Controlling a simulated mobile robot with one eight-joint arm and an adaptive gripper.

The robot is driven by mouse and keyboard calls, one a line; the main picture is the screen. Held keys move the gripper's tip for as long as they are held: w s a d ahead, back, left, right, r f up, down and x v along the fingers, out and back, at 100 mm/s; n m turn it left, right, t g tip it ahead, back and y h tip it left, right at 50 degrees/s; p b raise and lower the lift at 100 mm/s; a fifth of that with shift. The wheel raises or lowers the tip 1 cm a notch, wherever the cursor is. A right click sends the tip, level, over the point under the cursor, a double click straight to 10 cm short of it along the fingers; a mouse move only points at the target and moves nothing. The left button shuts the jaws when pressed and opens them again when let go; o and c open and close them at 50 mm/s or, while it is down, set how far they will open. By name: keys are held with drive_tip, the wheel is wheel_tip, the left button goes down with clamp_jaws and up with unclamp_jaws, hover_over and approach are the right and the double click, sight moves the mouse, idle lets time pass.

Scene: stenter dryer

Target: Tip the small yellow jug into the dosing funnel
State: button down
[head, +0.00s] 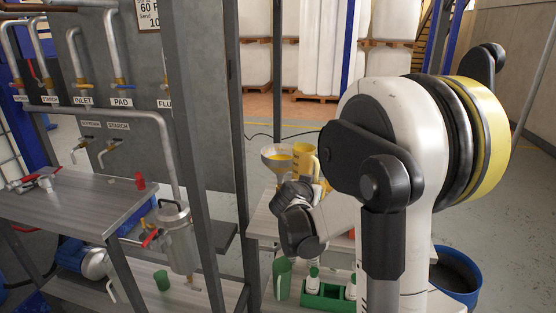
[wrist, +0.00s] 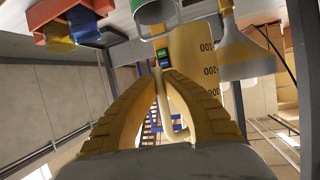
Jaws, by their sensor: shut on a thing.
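The yellow jug (head: 304,158) stands roughly upright just right of the dosing funnel in the head view. In the wrist view the jug (wrist: 195,55) shows dark scale marks on its side. My gripper (wrist: 163,78) is shut on the jug's pale handle (wrist: 178,125). In the head view my arm hides most of my gripper. The dosing funnel (head: 270,157) is a pale cone with yellow showing in its mouth; I cannot tell what that yellow is. The funnel also shows upside down beside the jug in the wrist view (wrist: 238,50).
A green cup (head: 283,277) and a green holder (head: 326,297) with white bottles are on the lower shelf. A dark upright post (head: 243,150) stands left of the funnel. A metal canister (head: 177,235) hangs farther left. A blue drum (head: 457,277) is at the right.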

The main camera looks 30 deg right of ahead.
drive_tip(key=shift+w+d, duration=0.2)
drive_tip(key=shift+d, duration=0.1)
drive_tip(key=shift+r, duration=0.1)
wheel_tip(320, 180, up, 5)
drive_tip(key=p, duration=0.3)
drive_tip(key=shift+p, duration=0.4)
